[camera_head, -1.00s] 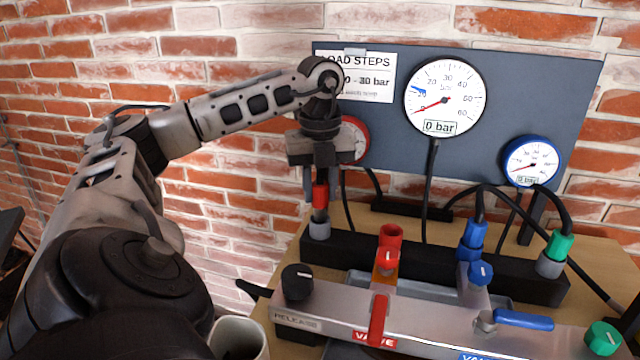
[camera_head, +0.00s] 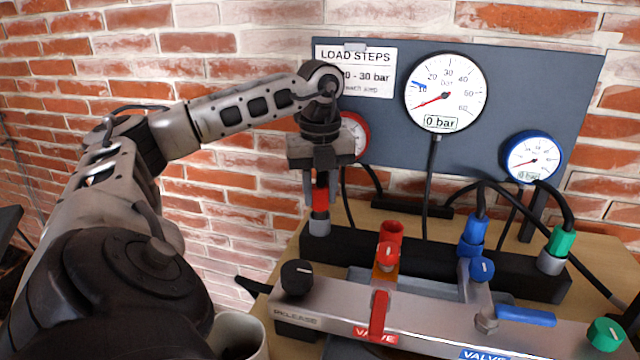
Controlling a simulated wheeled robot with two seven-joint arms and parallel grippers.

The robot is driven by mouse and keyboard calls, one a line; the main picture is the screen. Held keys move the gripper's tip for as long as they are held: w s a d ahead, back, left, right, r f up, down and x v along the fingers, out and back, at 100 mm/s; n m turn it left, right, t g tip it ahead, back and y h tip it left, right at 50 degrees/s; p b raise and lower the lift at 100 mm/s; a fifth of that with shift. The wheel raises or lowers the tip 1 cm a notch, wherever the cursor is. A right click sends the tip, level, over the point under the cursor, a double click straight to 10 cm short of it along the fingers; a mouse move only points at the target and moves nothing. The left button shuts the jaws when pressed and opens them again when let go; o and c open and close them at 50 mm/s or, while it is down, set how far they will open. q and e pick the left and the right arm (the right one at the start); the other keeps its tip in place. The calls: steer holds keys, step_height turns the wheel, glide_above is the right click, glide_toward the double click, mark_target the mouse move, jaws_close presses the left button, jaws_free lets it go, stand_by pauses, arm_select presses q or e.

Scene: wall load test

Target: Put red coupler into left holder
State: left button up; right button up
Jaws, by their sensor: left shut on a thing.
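The red coupler (camera_head: 320,200) hangs upright below my left gripper (camera_head: 320,190), whose fingers are shut on it. The coupler's lower end meets the grey left holder (camera_head: 319,227) at the left end of the black rail. I cannot tell how deep it sits in the holder. My right gripper is not in view.
A red socket (camera_head: 389,240) stands on the silver manifold (camera_head: 340,318). The blue coupler (camera_head: 471,236) is upright behind the blue knob, and the green coupler (camera_head: 561,242) is at the rail's right end. A gauge panel (camera_head: 400,150) stands behind. A white cup (camera_head: 238,338) is front left.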

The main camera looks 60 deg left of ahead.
arm_select(q)
steer(key=shift+f, duration=0.1)
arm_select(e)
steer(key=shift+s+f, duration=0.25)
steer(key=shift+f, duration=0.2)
arm_select(q)
steer(key=shift+f+b, duration=0.35)
steer(key=shift+f, duration=0.1)
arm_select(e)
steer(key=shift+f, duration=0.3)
arm_select(q)
steer(key=shift+f, duration=0.2)
steer(key=o, duration=1.5)
steer(key=shift+o, duration=0.2)
